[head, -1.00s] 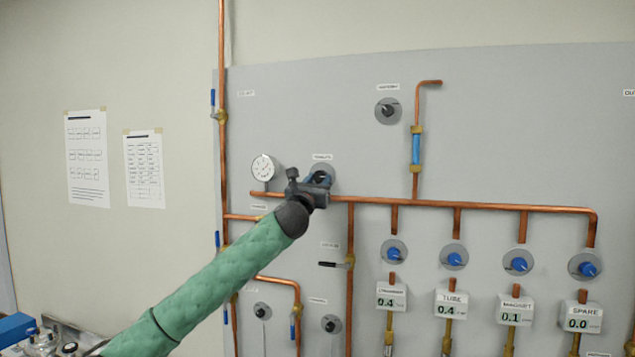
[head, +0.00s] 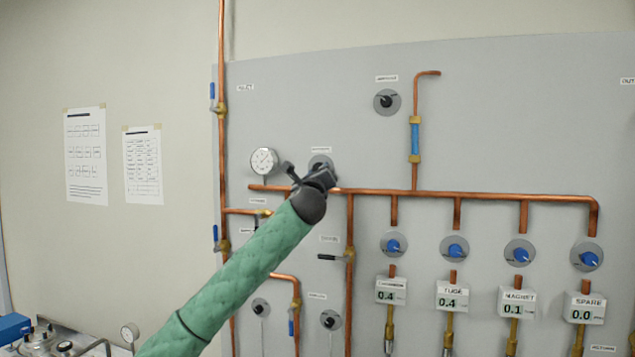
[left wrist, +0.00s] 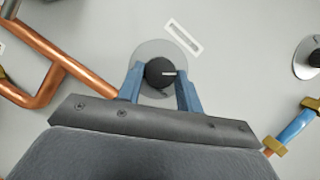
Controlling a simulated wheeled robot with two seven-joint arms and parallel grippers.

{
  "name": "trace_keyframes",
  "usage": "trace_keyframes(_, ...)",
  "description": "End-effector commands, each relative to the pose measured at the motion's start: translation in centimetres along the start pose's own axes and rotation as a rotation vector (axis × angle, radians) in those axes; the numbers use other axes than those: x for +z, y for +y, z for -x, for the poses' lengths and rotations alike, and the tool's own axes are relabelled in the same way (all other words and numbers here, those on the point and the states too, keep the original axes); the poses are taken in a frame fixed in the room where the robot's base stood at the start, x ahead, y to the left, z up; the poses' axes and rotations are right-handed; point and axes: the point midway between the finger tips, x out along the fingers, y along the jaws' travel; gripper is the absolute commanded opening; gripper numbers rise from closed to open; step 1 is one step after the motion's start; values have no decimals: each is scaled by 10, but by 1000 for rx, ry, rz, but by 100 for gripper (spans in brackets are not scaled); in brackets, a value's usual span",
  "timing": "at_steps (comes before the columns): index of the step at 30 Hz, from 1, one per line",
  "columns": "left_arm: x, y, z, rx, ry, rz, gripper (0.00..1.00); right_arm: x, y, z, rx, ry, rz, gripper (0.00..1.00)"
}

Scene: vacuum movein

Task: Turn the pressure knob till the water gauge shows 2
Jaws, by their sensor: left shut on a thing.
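The black pressure knob (left wrist: 160,72) sits on a round grey plate (left wrist: 143,55) in the left wrist view, with a white mark pointing right. The blue fingers of my left gripper (left wrist: 160,88) are on both sides of the knob, shut on it. In the head view my left gripper (head: 319,173) is against the panel and hides most of the knob. The round white water gauge (head: 264,161) is just left of the gripper, above the copper pipe. Its needle is too small to read surely. My right gripper is not in view.
A copper pipe (head: 470,196) runs across just below the gripper. Another black knob (head: 386,102) is at the upper right. Several blue knobs, such as one at the right (head: 589,258), sit above digital readouts (head: 583,308).

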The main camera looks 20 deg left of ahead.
Motion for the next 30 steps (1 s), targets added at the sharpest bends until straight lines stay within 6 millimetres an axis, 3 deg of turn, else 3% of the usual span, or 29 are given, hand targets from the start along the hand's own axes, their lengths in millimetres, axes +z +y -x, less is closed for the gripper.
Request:
trace_keyframes(15, -1, -4, 0, 188, 0, 455, 13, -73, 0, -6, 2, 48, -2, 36)
trace_keyframes(30, 2, -7, -1, 370, 1, 893, 13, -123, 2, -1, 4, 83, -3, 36)
